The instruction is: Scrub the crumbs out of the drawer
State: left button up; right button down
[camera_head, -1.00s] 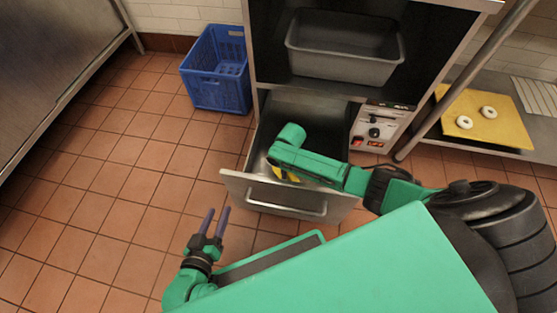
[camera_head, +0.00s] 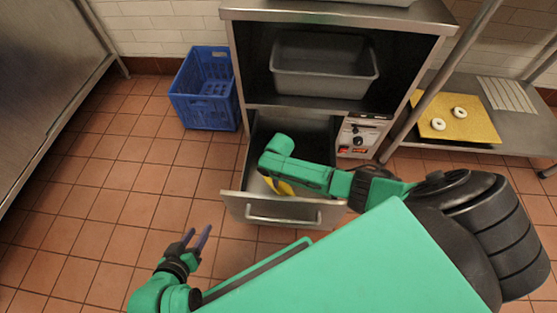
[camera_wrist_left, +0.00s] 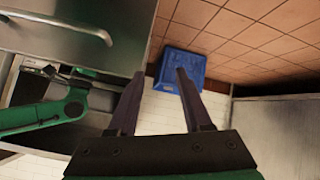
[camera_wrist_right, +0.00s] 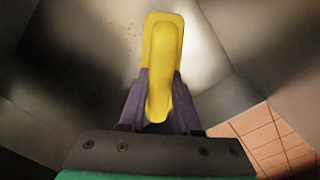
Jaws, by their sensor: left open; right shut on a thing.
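The metal drawer (camera_head: 285,209) is pulled out at the bottom of the cabinet. My right arm reaches down into it. My right gripper (camera_wrist_right: 160,105) is shut on a yellow scrubber (camera_wrist_right: 163,60) inside the drawer; the scrubber also shows in the head view (camera_head: 283,187), partly hidden by my arm. In the right wrist view a few brown crumbs (camera_wrist_right: 128,38) lie on the drawer floor, left of the scrubber. My left gripper (camera_head: 197,238) is open and empty, over the tiled floor to the left of the drawer; it also shows in the left wrist view (camera_wrist_left: 158,75).
A grey tub (camera_head: 322,82) sits on the cabinet shelf above the drawer. A control panel (camera_head: 357,137) is right of the drawer. A blue crate (camera_head: 207,112) stands on the floor at left. Two bagels lie on a yellow board (camera_head: 470,128) at right.

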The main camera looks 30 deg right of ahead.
jog(key=shift+r+p, duration=1)
jog(key=shift+p, duration=0.1)
pick_arm(q)
jog(key=s+a+r+g+y, duration=0.1)
jog(key=a+r+g+y, duration=0.1)
jog(key=a, duration=0.4)
jog(key=shift+s+r+g, duration=0.35)
jog(key=shift+g, duration=0.25)
pick_arm(e)
jog(key=shift+r, duration=0.1)
